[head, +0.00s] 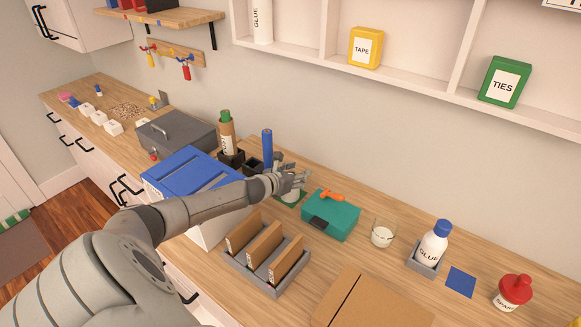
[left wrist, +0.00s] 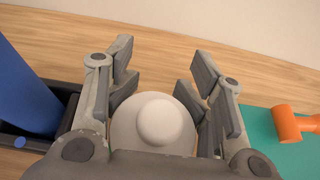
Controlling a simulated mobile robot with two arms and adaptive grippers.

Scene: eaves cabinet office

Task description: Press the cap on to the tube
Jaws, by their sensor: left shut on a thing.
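A brown tube (head: 228,140) with a green top stands upright in a black holder behind the blue-lidded box. A blue tube (head: 267,148) stands in a black holder just left of my left gripper and also shows in the left wrist view (left wrist: 28,85). My left gripper (head: 292,182) is shut on a white round-topped thing (left wrist: 155,125) with a knob, a finger on each side. In the head view, the gripper mostly hides this thing, which is over a green patch on the counter. I cannot tell which part is the cap. My right gripper is not in view.
A teal case (head: 331,218) with an orange handle is close right of my left gripper. A blue-lidded box (head: 190,178) is under my arm. A grey rack (head: 268,283) holds brown boards. A glass (head: 382,233) and a glue bottle (head: 433,245) stand farther right.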

